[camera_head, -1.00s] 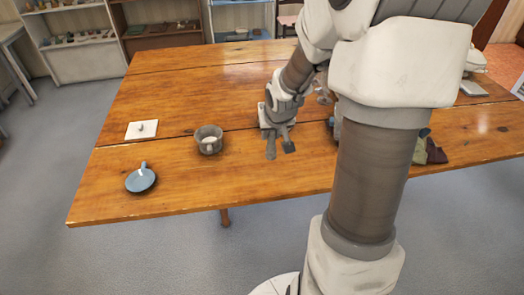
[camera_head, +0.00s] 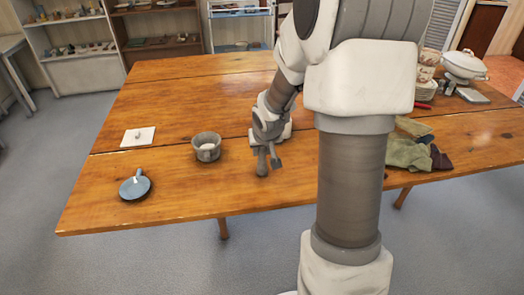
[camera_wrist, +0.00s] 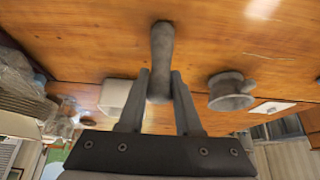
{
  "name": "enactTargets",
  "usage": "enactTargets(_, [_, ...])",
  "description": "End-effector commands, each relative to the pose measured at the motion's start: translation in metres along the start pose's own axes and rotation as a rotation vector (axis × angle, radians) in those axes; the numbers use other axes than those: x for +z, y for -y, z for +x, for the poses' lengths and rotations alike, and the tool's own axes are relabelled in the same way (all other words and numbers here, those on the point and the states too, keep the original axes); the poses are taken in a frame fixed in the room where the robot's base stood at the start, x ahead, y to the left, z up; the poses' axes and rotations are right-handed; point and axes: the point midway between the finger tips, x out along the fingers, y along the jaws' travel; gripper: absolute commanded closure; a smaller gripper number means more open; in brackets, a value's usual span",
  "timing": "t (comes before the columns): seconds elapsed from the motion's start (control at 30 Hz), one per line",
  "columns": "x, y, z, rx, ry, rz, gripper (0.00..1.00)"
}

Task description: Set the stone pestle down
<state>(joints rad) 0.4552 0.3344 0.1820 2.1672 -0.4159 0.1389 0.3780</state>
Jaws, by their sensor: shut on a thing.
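My gripper (camera_wrist: 160,82) is shut on the grey stone pestle (camera_wrist: 161,48). In the wrist view the pestle's lower end is between the two fingers and its rounded far end points away from them toward the wooden table. In the head view my gripper (camera_head: 268,163) is over the table, right of the grey mortar, pointing down, with the pestle (camera_head: 262,165) hard to separate from the fingers. I cannot tell whether the pestle touches the wood. The mortar (camera_head: 207,153) stands upright and apart from my gripper; it also shows in the wrist view (camera_wrist: 231,101).
A blue pan-like dish (camera_head: 134,188) and a white square tile (camera_head: 131,141) with a small object lie left on the wooden table (camera_head: 230,190). Green and dark cloths (camera_head: 408,153) and a white tureen (camera_head: 464,65) are at the right. Bare wood lies in front of the mortar.

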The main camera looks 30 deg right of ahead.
Motion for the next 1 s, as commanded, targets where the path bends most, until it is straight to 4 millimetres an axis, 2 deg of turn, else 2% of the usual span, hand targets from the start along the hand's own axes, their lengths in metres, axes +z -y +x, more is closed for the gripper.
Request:
enactTargets(0.07, [0.002, 0.000, 0.004, 0.000, -0.001, -0.001, 1.00])
enactTargets(0.1, [0.001, 0.000, 0.002, 0.000, 0.000, -0.001, 0.60])
enactTargets(0.23, [0.001, 0.000, 0.002, 0.000, 0.000, 0.000, 0.37])
enactTargets(0.63, [-0.002, 0.000, -0.004, 0.000, 0.000, 0.000, 0.37])
enactTargets(0.77, [-0.003, -0.001, -0.028, 0.001, -0.003, 0.003, 0.37])
enactTargets(1.0, [-0.004, -0.001, -0.083, 0.002, -0.003, 0.002, 0.37])
